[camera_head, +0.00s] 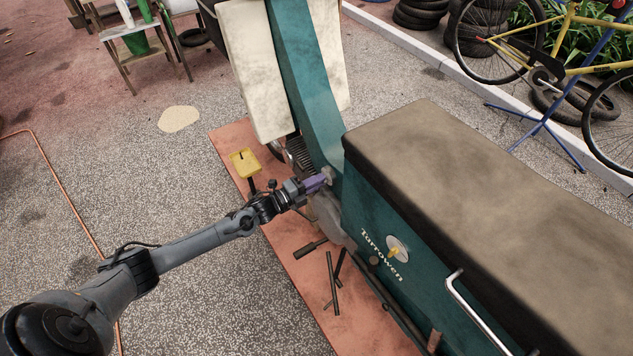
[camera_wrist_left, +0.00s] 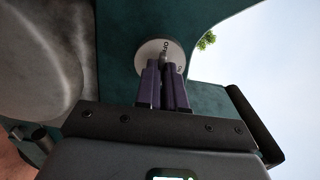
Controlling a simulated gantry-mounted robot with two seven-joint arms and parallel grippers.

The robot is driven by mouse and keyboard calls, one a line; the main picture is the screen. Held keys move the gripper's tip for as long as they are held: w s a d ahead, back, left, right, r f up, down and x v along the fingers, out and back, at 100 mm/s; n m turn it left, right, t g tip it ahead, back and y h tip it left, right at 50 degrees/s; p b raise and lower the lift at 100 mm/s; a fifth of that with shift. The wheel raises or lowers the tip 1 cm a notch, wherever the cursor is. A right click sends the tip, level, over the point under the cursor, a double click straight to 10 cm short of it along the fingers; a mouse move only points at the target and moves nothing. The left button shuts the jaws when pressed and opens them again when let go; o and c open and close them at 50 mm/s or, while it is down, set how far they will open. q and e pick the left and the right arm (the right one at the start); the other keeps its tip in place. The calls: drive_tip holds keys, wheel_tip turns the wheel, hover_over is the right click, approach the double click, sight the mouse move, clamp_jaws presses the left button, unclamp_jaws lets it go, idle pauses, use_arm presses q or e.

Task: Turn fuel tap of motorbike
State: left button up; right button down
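The teal motorbike (camera_head: 315,85) stands on a reddish mat. My left gripper (camera_head: 322,181) reaches in from the left, its purple fingers at the teal bodywork behind the front shield. In the left wrist view, the left gripper's fingers (camera_wrist_left: 166,82) are close together in front of a round pale dial (camera_wrist_left: 147,50) with dark lettering that looks like ON. The fingers cover the dial's middle, so whether they grip a lever is hidden. My right gripper is out of view.
A yellow pedal-like pad (camera_head: 245,162) stands up near my left wrist. The long brown seat (camera_head: 490,175) and a metal rail (camera_head: 470,310) are to the right. A yellow bicycle (camera_head: 545,55) stands behind. The gravel at left is mostly clear.

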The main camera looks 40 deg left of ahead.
use_arm(q)
drive_tip(key=o, duration=0.4)
drive_tip(key=shift+o, duration=0.2)
drive_tip(key=shift+s, duration=0.1)
drive_tip(key=p+v, duration=0.2)
drive_tip(key=v, duration=0.8)
drive_tip(key=shift+s+a, duration=0.2)
drive_tip(key=shift+s, duration=0.05)
